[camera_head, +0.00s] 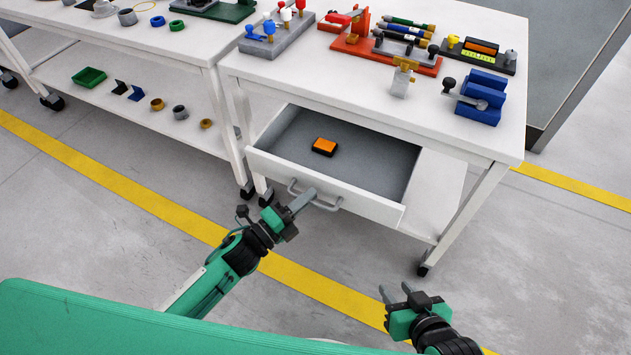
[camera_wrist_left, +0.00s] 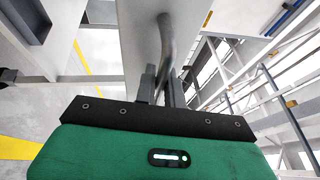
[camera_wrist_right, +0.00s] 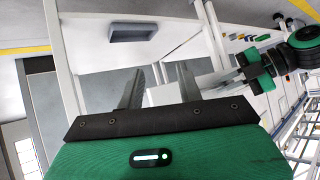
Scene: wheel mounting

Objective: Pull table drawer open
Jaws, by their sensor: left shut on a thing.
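The table drawer (camera_head: 330,195) is pulled out from under the white table (camera_head: 300,95), and its grey inside shows. An orange and black item (camera_head: 324,147) lies in it. The drawer's grey bar handle (camera_head: 325,205) is on its front; it also shows in the left wrist view (camera_wrist_left: 166,40). My left gripper (camera_head: 302,199) is shut on this handle, with its fingers either side of the bar in the left wrist view (camera_wrist_left: 162,88). My right gripper (camera_head: 396,294) is open and empty, low in front of the table's right side; its parted fingers show in the right wrist view (camera_wrist_right: 160,90).
Tool holders, including a blue block (camera_head: 482,95) and an orange rack (camera_head: 385,58), stand on the tabletop. A second white table (camera_head: 120,50) with a lower shelf stands at the left. The floor in front, crossed by a yellow line (camera_head: 180,215), is clear.

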